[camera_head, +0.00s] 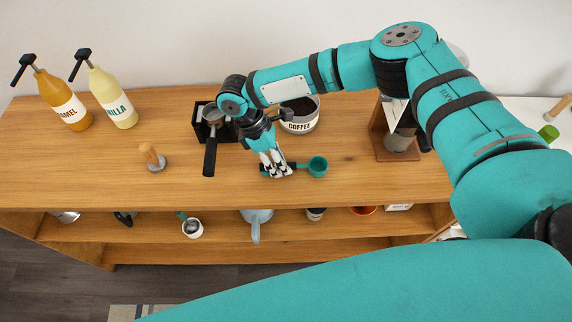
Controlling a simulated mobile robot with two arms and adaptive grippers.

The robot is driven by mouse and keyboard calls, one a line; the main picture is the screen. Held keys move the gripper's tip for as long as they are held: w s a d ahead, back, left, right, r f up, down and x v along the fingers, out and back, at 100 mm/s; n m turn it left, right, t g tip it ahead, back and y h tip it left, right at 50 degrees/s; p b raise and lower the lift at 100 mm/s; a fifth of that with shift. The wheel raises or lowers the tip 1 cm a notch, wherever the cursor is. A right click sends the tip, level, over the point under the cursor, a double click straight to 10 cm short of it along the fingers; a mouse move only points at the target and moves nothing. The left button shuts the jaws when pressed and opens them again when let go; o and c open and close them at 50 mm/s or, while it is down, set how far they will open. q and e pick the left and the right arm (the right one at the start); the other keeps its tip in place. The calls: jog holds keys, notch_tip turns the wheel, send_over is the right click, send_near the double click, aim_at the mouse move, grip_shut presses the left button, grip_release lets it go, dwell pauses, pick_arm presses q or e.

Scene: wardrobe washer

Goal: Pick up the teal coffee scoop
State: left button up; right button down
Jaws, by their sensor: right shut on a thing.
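The teal coffee scoop (318,166) is on or just above the wooden counter near its front edge, its round cup to the right of my right gripper. Its handle runs left into the fingers. My right gripper (276,172) points down and is shut on the scoop's handle, and the fingers hide part of that handle. I cannot tell whether the scoop touches the counter. My left gripper is not in view.
A coffee canister (300,122) stands behind the gripper, with a black box and portafilter (210,150) to the left. A tamper (152,156) and syrup bottles (110,98) stand farther left. A wood-framed stand (380,142) is at the right.

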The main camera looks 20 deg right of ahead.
jog(key=shift+r, duration=0.1)
jog(key=shift+r+b, duration=0.4)
jog(key=shift+r, duration=0.2)
jog(key=shift+s+a+r+b, duration=0.15)
jog(key=shift+r+b, duration=0.1)
jog(key=shift+r, duration=0.25)
jog(key=shift+s+d+r+b, duration=0.1)
jog(key=shift+r+b, duration=0.1)
jog(key=shift+r, duration=0.3)
jog(key=s+a+r+b, duration=0.1)
jog(key=s+a, duration=0.2)
jog(key=s, duration=0.4)
jog(key=s+a+b, duration=0.1)
jog(key=s+a, duration=0.2)
jog(key=s, duration=0.4)
jog(key=shift+s+r+b, duration=0.15)
jog(key=shift+r+b, duration=0.2)
jog(key=shift+b, duration=0.05)
jog(key=c, duration=1.9)
grip_release()
grip_shut()
